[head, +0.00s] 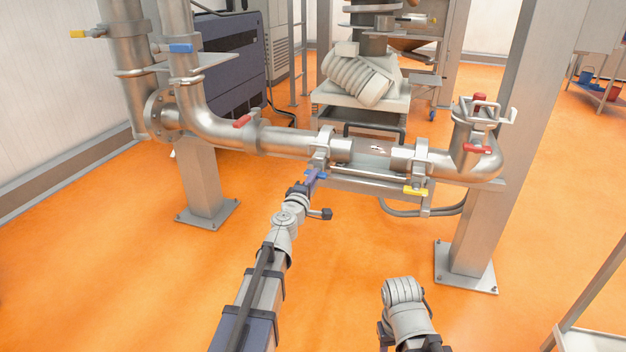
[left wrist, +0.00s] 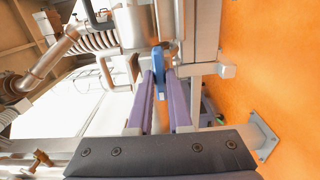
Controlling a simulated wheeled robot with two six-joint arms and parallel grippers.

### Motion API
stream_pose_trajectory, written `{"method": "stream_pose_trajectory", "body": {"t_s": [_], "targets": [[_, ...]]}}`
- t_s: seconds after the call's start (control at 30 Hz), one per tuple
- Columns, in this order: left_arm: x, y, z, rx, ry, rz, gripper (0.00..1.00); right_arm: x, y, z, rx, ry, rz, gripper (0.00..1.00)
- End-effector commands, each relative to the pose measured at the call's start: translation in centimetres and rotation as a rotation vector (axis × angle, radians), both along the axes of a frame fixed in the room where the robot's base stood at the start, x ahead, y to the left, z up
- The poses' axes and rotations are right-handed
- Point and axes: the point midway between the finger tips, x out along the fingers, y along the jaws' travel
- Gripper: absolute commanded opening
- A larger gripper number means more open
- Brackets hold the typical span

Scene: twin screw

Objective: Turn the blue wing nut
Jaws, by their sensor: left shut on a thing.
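The blue wing nut (head: 322,174) is at the lower end of the left clamp (head: 322,146) on the horizontal steel pipe. It also shows in the left wrist view (left wrist: 158,60) between my purple fingertips. My left gripper (head: 313,177) reaches up from below and is shut on the wing nut; the left wrist view shows its two fingers (left wrist: 161,75) on either side of it. My fingers hide part of the nut in the head view. Part of my right arm shows at the bottom, but its gripper does not.
A yellow wing nut (head: 415,190) hangs under the right clamp (head: 422,157). Red handles (head: 243,121) and a blue valve handle (head: 180,48) sit on the pipes. Steel posts stand left and right (head: 490,180). The orange floor in front is clear.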

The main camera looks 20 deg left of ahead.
Motion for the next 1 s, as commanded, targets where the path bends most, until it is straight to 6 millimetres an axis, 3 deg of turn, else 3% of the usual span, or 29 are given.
{"method": "stream_pose_trajectory", "body": {"t_s": [0.63, 0.67, 0.7, 0.9, 1.0], "targets": [[-0.06, 0.04, -0.02, -0.046, 0.002, 0.001, 0.0, 0.0, 0.0, -0.02, 0.0, 0.0, 0.0, 0.5], [-0.06, 0.04, -0.02, -0.046, 0.002, 0.001, 0.21, 0.0, 0.0, -0.02, 0.0, 0.0, 0.0, 0.5], [-0.06, 0.04, -0.02, -0.046, 0.002, 0.001, 0.25, 0.0, 0.0, -0.02, 0.0, 0.0, 0.0, 0.5], [-0.03, 0.03, -0.01, -0.044, 0.001, 0.001, 0.47, 0.0, 0.0, -0.01, 0.0, 0.0, 0.0, 0.5], [-0.03, 0.02, -0.01, -0.044, 0.002, 0.0, 0.47, 0.0, 0.0, -0.01, 0.0, 0.0, 0.0, 0.5]]}}
